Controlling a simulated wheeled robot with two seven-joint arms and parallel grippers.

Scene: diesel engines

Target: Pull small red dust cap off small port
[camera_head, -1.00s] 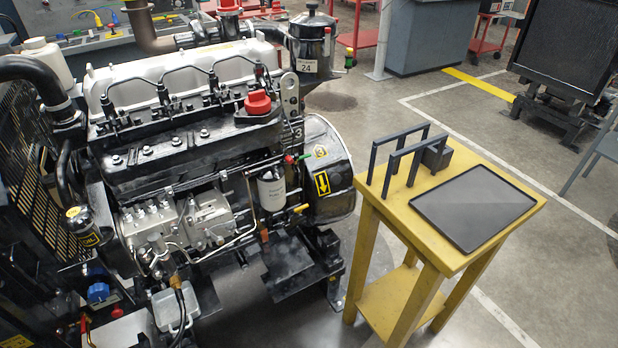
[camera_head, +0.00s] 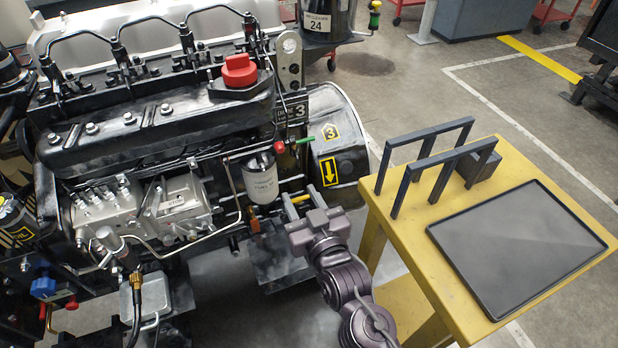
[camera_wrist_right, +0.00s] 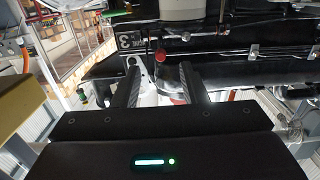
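The small red dust cap (camera_head: 279,147) sits on the side of the black engine (camera_head: 150,135), beside a green-handled fitting and right of the white filter. The port behind it is too small to make out. In the right wrist view a small red cap (camera_wrist_right: 161,56) appears between and just beyond the fingertips. My right gripper (camera_head: 303,199) is below and a little right of the cap, apart from it. Its two fingers are spread with nothing held, as the right wrist view also shows (camera_wrist_right: 160,68). My left gripper is not in view.
A larger red cap (camera_head: 238,70) tops the engine cover. The white filter (camera_head: 260,178) hangs just left of my gripper. A yellow table (camera_head: 410,225) at right carries a dark rack (camera_head: 430,150) and a dark tray (camera_head: 515,245). Open floor lies behind the table.

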